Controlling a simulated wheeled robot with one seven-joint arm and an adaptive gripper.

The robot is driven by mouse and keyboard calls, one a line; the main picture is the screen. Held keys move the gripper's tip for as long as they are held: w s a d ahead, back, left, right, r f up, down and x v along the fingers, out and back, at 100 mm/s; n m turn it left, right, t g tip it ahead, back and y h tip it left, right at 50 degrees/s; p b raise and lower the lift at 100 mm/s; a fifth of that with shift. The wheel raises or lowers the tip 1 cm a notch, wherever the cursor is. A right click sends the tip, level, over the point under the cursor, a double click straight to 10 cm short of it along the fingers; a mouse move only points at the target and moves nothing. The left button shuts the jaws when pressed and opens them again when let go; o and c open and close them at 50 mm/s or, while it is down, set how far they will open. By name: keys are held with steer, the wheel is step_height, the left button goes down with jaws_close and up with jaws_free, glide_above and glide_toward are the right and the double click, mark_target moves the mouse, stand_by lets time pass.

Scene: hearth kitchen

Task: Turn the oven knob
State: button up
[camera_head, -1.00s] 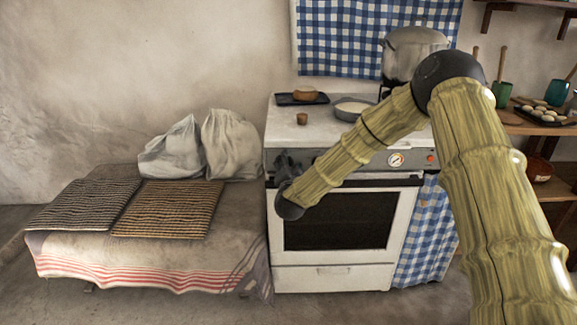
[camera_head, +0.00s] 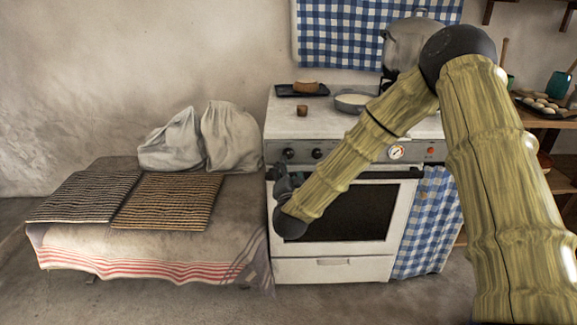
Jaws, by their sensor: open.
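The white oven (camera_head: 281,240) stands against the wall with a grey control panel along its top front. Two dark knobs show on the panel's left part, the leftmost knob (camera_head: 288,154) and a second knob (camera_head: 317,154). My arm hides the middle of the panel. My dark gripper (camera_head: 284,178) is open, just below the leftmost knob, in front of the upper left of the oven door. It appears apart from the knobs. Its fingers are small and dark here, and I cannot tell whether they touch the door or its handle.
A round dial (camera_head: 396,152) and a red light sit right on the panel. The stove top holds a pan (camera_head: 353,102), a small cup (camera_head: 302,110) and a large pot (camera_head: 408,45). A bench (camera_head: 150,250) with sacks (camera_head: 231,135) stands close on the left.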

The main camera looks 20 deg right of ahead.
steer(key=shift+v, duration=1)
